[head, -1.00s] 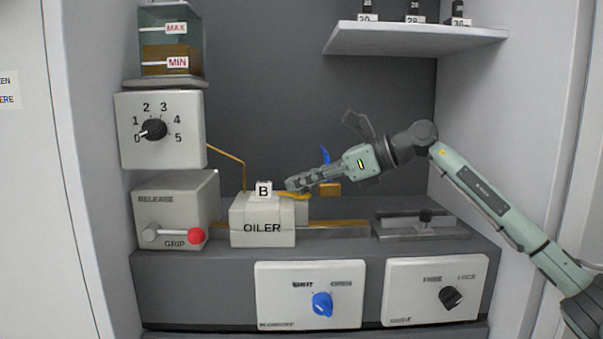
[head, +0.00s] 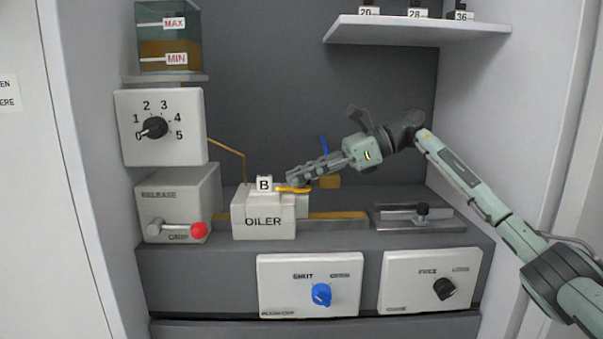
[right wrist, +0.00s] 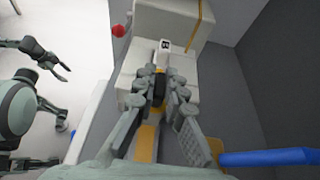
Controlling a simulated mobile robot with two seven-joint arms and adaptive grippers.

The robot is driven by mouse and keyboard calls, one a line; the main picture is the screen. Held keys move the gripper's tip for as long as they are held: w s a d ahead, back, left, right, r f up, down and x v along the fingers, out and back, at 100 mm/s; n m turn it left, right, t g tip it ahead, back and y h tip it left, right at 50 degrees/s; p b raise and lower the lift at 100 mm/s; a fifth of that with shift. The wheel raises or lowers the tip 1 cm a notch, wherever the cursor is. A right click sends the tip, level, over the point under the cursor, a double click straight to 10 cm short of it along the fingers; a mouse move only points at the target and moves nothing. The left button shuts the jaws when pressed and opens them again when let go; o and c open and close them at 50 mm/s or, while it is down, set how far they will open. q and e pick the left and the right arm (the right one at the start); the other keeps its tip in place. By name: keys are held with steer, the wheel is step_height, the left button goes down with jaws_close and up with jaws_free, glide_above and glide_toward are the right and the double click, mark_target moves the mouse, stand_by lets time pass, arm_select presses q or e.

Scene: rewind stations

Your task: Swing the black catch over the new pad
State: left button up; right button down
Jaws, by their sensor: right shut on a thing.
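The oiler (head: 263,222) is a pale block marked OILER with a B tag (head: 264,184) on top. A yellow-orange pad (head: 294,189) sticks out from its right side near the top; it also shows in the right wrist view (right wrist: 157,107). My right gripper (head: 293,180) is just above this pad. In the right wrist view the gripper (right wrist: 160,95) is shut on the small black catch (right wrist: 159,88), which sits over the yellow pad by the B tag. The catch is hidden in the head view. My left gripper (right wrist: 58,66) appears open and empty at the left of the right wrist view.
The red-knobbed grip lever (head: 199,230) stands left of the oiler. A yellow strip (head: 340,216) runs right to a metal plate with a black knob (head: 423,210). A shelf (head: 415,32) hangs above.

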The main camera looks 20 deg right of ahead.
steer(key=c, duration=1.6)
jaws_free()
steer(key=shift+v, duration=3.75)
